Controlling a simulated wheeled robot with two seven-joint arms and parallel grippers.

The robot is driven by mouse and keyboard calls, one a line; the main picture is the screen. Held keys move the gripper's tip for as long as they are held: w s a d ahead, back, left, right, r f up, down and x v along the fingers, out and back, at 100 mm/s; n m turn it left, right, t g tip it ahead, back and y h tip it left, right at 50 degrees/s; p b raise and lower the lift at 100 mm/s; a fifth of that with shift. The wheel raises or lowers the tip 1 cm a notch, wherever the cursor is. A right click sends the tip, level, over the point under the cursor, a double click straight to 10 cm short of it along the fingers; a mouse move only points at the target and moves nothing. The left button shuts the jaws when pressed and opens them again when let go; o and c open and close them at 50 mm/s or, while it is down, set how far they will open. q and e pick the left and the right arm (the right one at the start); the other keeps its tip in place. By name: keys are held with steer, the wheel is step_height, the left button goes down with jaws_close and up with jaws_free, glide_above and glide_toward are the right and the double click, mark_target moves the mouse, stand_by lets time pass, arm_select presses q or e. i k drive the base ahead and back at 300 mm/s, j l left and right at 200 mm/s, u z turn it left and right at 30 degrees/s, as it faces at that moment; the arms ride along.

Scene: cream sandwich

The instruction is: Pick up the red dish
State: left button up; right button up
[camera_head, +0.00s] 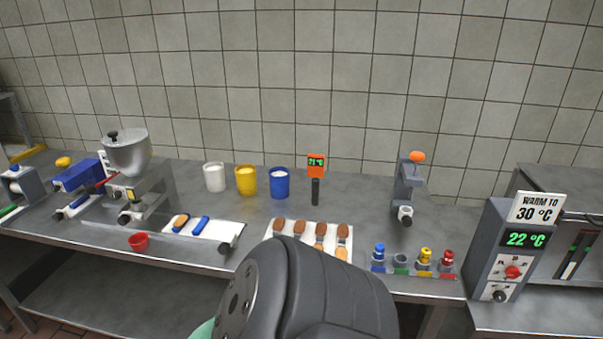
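The small red dish (138,241) stands near the front edge of the steel table (290,225), left of the middle. It is upright and sits below the grinder-like machine with the grey funnel. Nothing touches it from above. Neither of my grippers shows in the head view. A dark rounded link of my own fills the bottom middle and hides part of the table's front edge.
White, yellow and blue cups (279,184) stand further back. A heater (505,245) stands far right.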

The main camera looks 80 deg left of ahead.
mark_target(138, 242)
steer(key=u, duration=3.85)
